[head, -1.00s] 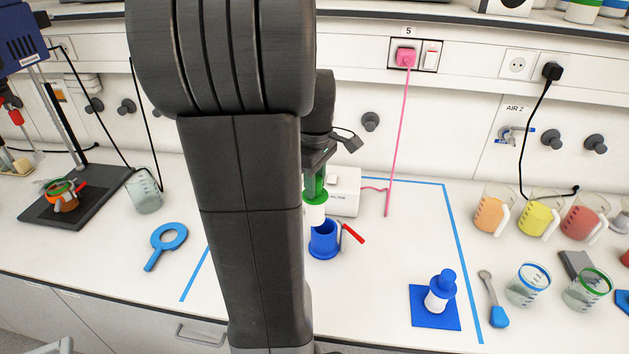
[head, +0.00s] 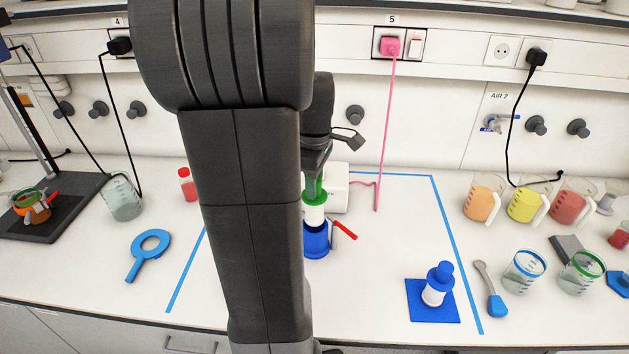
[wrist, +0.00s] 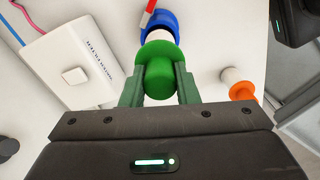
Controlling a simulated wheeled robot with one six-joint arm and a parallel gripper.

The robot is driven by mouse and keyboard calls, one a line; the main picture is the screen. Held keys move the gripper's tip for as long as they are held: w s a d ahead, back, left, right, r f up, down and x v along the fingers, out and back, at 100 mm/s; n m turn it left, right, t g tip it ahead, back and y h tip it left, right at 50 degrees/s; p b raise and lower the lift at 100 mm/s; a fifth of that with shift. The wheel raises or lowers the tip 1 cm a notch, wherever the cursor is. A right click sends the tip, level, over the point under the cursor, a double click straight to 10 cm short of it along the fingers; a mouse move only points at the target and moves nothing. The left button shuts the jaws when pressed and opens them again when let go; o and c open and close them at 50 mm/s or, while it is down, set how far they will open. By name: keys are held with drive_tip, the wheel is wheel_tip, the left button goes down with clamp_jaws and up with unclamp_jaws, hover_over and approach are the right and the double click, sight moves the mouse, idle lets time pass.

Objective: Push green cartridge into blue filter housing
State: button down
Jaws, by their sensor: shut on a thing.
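The green cartridge (head: 314,210) has a green top and a white body. It stands upright right above the blue filter housing (head: 316,240), and its lower end meets the housing's mouth; how deep it sits is hard to tell. My gripper (head: 313,183) is shut on the cartridge's green top. In the wrist view the two green fingers hold the green knob of the cartridge (wrist: 159,75), with the blue housing (wrist: 160,22) just beyond it. The housing has a red lever (head: 343,229) on its right side. My arm hides part of the housing's left side.
A white box (head: 338,190) stands just behind the housing. Blue tape (head: 456,250) marks the area. Beakers and jugs stand farther right. The bench between housing and mat is clear.

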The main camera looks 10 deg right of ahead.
sight(315, 211)
drive_tip(key=shift+f+p, duration=0.15)
drive_tip(key=shift+p, duration=0.2)
idle(0.3)
drive_tip(key=shift+f+b, duration=2.7)
drive_tip(key=shift+f, duration=1.55)
idle(0.3)
drive_tip(key=c, duration=1)
unclamp_jaws()
drive_tip(key=shift+c, duration=0.2)
drive_tip(key=shift+r, duration=0.1)
wheel_tip(315, 211, up, 14)
drive_tip(key=shift+f, duration=0.15)
drive_tip(key=shift+f, duration=0.15)
